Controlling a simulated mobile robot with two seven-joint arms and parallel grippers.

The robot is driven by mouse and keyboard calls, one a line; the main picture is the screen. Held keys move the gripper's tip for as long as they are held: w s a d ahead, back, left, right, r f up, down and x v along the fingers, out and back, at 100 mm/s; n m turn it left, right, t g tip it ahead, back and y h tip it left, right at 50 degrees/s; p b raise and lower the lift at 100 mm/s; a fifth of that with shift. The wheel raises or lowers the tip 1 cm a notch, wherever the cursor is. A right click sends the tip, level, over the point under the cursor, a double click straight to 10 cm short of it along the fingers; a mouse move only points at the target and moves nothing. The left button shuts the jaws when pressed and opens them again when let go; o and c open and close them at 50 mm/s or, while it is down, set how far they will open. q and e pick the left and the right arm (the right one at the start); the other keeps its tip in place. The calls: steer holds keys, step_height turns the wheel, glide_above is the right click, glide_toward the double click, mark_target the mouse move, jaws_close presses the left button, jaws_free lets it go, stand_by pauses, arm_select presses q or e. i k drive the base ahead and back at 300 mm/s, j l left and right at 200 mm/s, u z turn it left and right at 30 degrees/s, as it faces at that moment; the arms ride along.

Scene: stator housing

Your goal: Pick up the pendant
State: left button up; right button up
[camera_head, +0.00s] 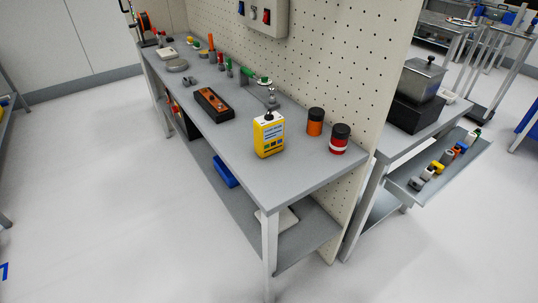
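No label says which thing is the pendant. A long black box with an orange-brown top (214,104) lies flat on the grey workbench (292,178), near its front edge. A yellow container with a white and blue label and a dark cap (268,136) stands upright near the bench's near end. Either could be the pendant; I cannot tell which. Neither of my grippers is in view.
Two dark-lidded jars, one orange (315,122) and one red and white (339,139), stand by the pegboard (330,60). Several small tools crowd the bench's far part. A blue bin (224,172) sits on the lower shelf. The floor in front is clear.

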mark_target(268, 139)
steer(key=k+z, duration=0.25)
steer(key=z, duration=0.15)
steer(key=k+l+z, duration=0.1)
steer(key=z, duration=0.3)
steer(key=j+z, duration=0.2)
steer(key=z, duration=0.95)
steer(key=k+j, duration=0.1)
steer(key=j, duration=1.05)
steer(key=k+j, duration=0.1)
steer(key=j, duration=1.05)
steer(key=k+j, duration=0.1)
steer(key=j, duration=1.05)
